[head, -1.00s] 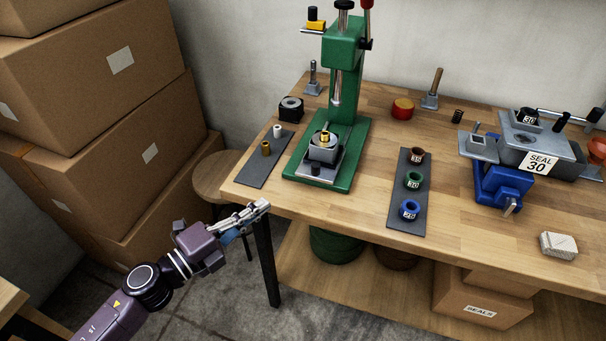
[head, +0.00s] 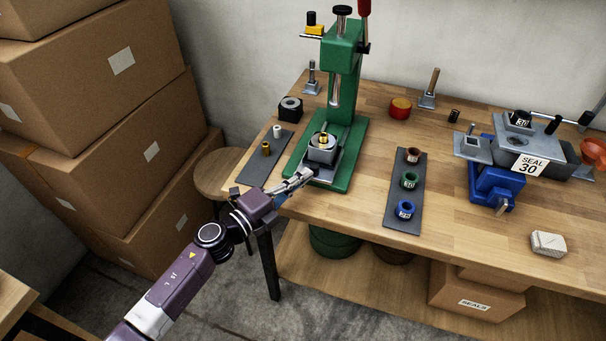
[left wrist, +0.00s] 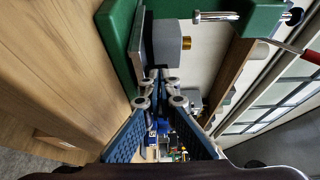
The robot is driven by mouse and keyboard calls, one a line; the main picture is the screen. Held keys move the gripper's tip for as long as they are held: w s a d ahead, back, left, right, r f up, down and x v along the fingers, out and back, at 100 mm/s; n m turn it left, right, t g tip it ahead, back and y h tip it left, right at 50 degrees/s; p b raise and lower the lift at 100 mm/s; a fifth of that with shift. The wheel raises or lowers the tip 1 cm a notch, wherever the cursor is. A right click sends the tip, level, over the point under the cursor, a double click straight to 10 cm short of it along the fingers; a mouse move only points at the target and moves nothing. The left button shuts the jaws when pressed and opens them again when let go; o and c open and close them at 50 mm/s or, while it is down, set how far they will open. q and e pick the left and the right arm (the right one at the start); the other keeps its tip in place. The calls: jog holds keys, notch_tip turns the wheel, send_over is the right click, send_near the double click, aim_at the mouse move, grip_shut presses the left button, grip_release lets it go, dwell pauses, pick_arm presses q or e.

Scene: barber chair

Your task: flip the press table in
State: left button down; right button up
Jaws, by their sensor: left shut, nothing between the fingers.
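The green press (head: 343,70) stands on the bench. Its press table (head: 324,173) is a grey plate low on the green base, bearing a grey block (head: 322,152) with a brass bushing (head: 323,139) on top. The ram hangs above the bushing with a gap. My left gripper (head: 308,173) is shut and empty, its tips at the front left edge of the press table. In the left wrist view, its fingertips (left wrist: 158,78) meet close by the plate (left wrist: 146,45); I cannot tell whether they touch. My right gripper is not in view.
A dark mat with small bushings (head: 260,160) lies left of the press. Another mat (head: 405,215) holds coloured rings to its right. A blue vise (head: 497,185) stands further right. Stacked boxes (head: 90,90) and a stool (head: 212,176) flank my left arm.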

aim_at(308, 157)
pick_arm(q)
jog(key=shift+w+d, duration=0.1)
jog(key=shift+w, duration=0.05)
jog(key=w+d+b, duration=0.1)
jog(key=w, duration=0.2)
jog(key=w+d+b, duration=0.1)
jog(key=w, duration=0.2)
jog(key=w+d+b, duration=0.1)
jog(key=w+b, duration=0.1)
jog(key=w, duration=0.1)
jog(key=shift+f, duration=0.15)
jog(key=shift+w+d, duration=0.1)
jog(key=shift+w, duration=0.35)
jog(key=shift+r, duration=0.25)
